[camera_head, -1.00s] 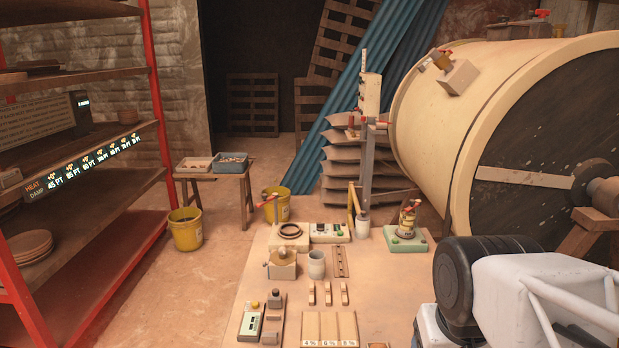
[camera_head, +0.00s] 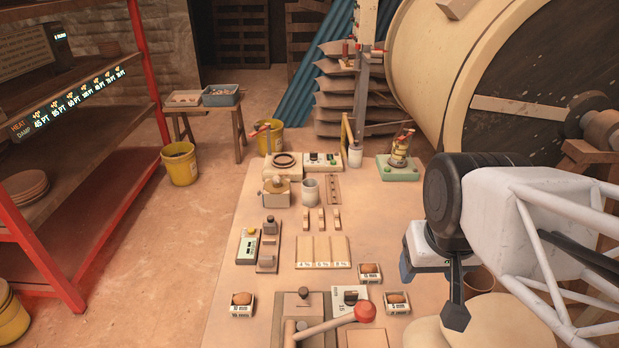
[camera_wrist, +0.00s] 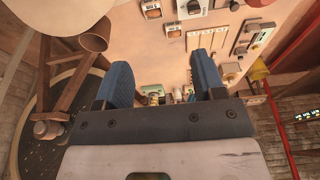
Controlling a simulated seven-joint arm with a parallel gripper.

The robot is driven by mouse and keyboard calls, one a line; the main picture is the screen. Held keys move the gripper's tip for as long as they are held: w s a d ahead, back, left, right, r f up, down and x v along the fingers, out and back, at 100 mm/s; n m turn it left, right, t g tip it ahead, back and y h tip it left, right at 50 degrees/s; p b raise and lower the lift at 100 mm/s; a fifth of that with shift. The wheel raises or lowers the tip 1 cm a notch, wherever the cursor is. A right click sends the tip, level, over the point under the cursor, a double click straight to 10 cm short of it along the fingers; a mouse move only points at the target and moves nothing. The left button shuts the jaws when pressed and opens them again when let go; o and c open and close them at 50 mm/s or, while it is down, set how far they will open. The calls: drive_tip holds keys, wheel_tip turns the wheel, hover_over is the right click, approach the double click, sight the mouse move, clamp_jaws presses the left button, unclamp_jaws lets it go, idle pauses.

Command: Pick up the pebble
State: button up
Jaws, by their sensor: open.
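I cannot make out for certain which thing is the pebble. Small white labelled boxes, each holding a brown rounded lump, stand on the table in the head view: one at the front left (camera_head: 242,304), one right of centre (camera_head: 370,272) and one just below that (camera_head: 397,302). A blue tray (camera_head: 220,96) on the back bench has contents too small to tell. My gripper (camera_wrist: 163,78) is open, its two blue fingers wide apart in the wrist view with nothing held between them. In the head view it is mostly hidden by my arm at the right.
A red-knobbed lever (camera_head: 364,312) stands at the table's front. A pale three-part board (camera_head: 323,252), a grey cup (camera_head: 310,190) and a green-based device (camera_head: 400,168) are further back. A red shelf rack (camera_head: 152,60) is at left, a large drum (camera_head: 440,80) at right.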

idle(0.3)
drive_tip(key=w+a+r+m, duration=0.2)
drive_tip(key=w, duration=0.5)
drive_tip(key=w+a+r+m, duration=0.1)
drive_tip(key=w+r, duration=0.1)
drive_tip(key=w, duration=0.6)
drive_tip(key=m+g, duration=0.3)
drive_tip(key=m, duration=0.7)
hover_over(277, 180)
drive_tip(key=w, duration=0.1)
wheel_tip(277, 180, down, 19)
drive_tip(key=shift+w+a+f, duration=0.1)
drive_tip(key=shift+f, duration=0.05)
drive_tip(key=shift+w+a+f, duration=0.15)
drive_tip(key=shift+f, duration=0.05)
drive_tip(key=shift+f, duration=0.15)
drive_tip(key=shift+f, duration=1.15)
